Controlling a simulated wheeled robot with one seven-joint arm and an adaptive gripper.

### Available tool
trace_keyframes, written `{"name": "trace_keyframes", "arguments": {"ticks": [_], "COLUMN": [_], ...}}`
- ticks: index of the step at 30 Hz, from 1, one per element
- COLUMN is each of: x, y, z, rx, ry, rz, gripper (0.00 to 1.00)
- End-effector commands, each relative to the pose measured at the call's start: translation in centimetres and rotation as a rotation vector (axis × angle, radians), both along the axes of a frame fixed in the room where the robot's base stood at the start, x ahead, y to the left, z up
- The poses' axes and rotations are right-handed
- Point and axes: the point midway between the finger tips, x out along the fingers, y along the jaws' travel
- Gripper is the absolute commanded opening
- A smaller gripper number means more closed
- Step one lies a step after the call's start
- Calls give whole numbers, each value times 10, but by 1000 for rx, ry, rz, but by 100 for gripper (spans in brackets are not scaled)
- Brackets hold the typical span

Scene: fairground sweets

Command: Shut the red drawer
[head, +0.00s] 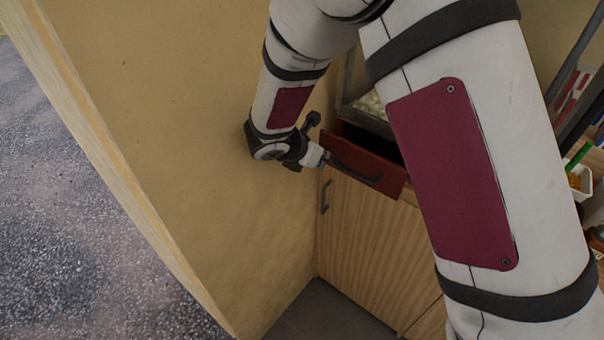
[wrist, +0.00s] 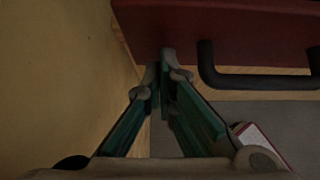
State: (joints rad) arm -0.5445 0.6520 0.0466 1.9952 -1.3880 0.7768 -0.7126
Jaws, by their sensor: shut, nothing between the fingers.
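The red drawer (head: 372,165) stands partly open in the wooden cabinet, with a dark gap showing behind its front. Its dark bar handle (head: 357,173) runs across the front. My gripper (head: 324,157) is shut and empty at the left end of the drawer front. In the wrist view the red drawer front (wrist: 235,25) spans the top. The shut fingertips (wrist: 166,65) are at its lower left part, left of the dark handle (wrist: 255,82). I cannot tell whether they touch it.
A yellow wall (head: 170,130) stands close on the left of my gripper. The wooden cabinet door (head: 365,250) below has its own dark handle (head: 325,197). A glass-sided case (head: 368,105) sits above the drawer. A white tray with orange contents (head: 580,180) is at the right.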

Motion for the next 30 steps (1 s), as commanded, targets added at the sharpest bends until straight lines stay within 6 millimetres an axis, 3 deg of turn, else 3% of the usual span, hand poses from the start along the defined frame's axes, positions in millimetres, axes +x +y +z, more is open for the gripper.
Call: {"name": "trace_keyframes", "arguments": {"ticks": [3,12,30], "x": [23,52,59], "y": [-16,-40,-47], "z": [-1,0,2], "rx": [2,0,-3], "ry": [-4,-2,-4], "rz": [-4,-1,-2], "gripper": [0,0,0]}}
